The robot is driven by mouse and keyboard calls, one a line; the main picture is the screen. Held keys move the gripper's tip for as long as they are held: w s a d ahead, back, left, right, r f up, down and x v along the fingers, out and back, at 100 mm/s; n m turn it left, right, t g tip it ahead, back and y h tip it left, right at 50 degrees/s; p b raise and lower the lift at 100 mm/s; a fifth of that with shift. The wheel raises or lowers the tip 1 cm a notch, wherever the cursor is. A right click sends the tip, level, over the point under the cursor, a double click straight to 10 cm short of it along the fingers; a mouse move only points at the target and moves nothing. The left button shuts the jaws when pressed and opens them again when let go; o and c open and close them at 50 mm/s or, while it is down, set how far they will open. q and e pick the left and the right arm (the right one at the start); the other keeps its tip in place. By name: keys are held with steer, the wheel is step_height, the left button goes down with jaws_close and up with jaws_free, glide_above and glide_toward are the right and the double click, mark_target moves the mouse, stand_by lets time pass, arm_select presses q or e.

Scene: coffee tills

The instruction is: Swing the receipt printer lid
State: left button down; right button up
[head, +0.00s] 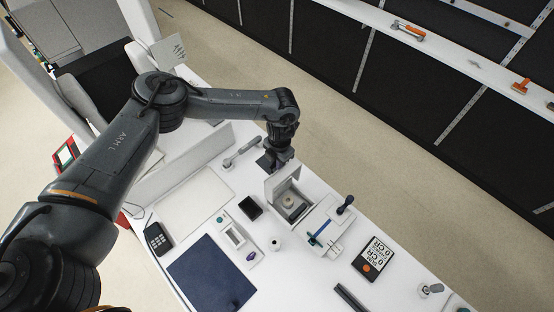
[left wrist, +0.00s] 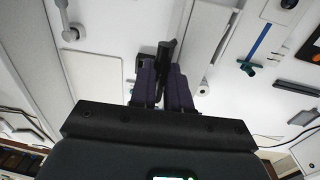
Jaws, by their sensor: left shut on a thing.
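The receipt printer (head: 291,207) stands on the white counter as a small pale box, its grey inside showing. Its white lid (head: 283,182) stands raised on the side towards my left arm. My left gripper (head: 279,163) comes down at the lid's upper edge and is shut on it. In the left wrist view the dark fingers (left wrist: 165,72) are close together, beside a pale panel (left wrist: 205,38) that looks like the lid. The exact contact is hidden by the fingers. My right gripper is not in view.
A black box (head: 250,208) and white roll (head: 274,244) lie left. A blue mat (head: 212,275), keypad (head: 158,238) and sign (head: 372,258) are farther off.

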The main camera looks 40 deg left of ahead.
mark_target(285, 173)
arm_select(q)
steer(key=shift+s+d+p, duration=0.15)
steer(key=shift+d+p, duration=0.15)
steer(key=shift+d, duration=1.75)
steer(key=shift+f, duration=0.1)
steer(key=shift+s+d+f, duration=0.1)
steer(key=shift+d+f, duration=0.1)
steer(key=shift+d, duration=0.45)
steer(key=shift+s+d+f, duration=0.1)
steer(key=shift+d+f, duration=0.1)
steer(key=shift+d, duration=0.5)
steer(key=shift+d+f, duration=0.2)
steer(key=shift+d, duration=0.45)
steer(key=shift+d+f, duration=0.1)
